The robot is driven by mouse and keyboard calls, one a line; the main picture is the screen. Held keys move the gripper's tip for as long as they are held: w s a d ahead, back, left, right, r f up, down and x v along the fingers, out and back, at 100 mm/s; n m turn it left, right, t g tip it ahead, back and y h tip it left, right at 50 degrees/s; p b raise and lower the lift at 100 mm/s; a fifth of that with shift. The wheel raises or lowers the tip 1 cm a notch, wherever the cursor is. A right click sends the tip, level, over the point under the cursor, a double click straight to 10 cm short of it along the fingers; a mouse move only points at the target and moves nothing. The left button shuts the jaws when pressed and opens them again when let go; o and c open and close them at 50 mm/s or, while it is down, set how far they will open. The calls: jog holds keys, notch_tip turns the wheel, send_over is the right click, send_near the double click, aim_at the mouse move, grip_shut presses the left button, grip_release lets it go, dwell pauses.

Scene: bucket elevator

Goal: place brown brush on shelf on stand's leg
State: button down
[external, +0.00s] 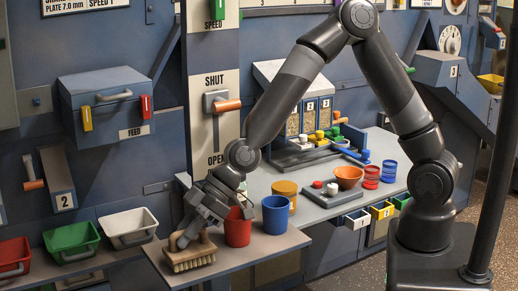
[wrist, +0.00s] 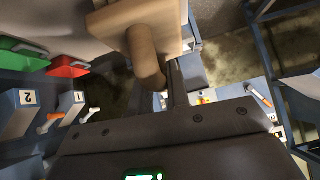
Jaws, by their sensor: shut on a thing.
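The brown brush (external: 190,256), a wooden block with pale bristles below, is at the left end of the grey shelf (external: 240,249) in the external view. My gripper (external: 185,232) is above it, shut on its raised wooden handle. The wrist view shows the brush's wooden body (wrist: 140,25) and its rounded handle (wrist: 147,68) close to my gripper. I cannot tell whether the bristles touch the shelf. No stand's leg can be clearly made out in the external view; the wrist view shows a dark blue metal frame (wrist: 270,15) at the right.
A red cup (external: 238,230) and a blue cup (external: 275,216) stand just right of the brush. A yellow pot (external: 285,192) stands behind them. White (external: 128,226), green (external: 71,239) and red (external: 12,257) bins hang on the left wall. A dark pole (external: 497,170) rises at the right.

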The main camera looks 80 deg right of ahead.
jog(key=shift+f, duration=0.4)
jog(key=c, duration=1.4)
grip_release()
jog(key=shift+f, duration=0.1)
jog(key=shift+o, duration=0.2)
jog(key=shift+v, duration=2.85)
jog(key=v, duration=0.6)
jog(key=shift+d, duration=0.1)
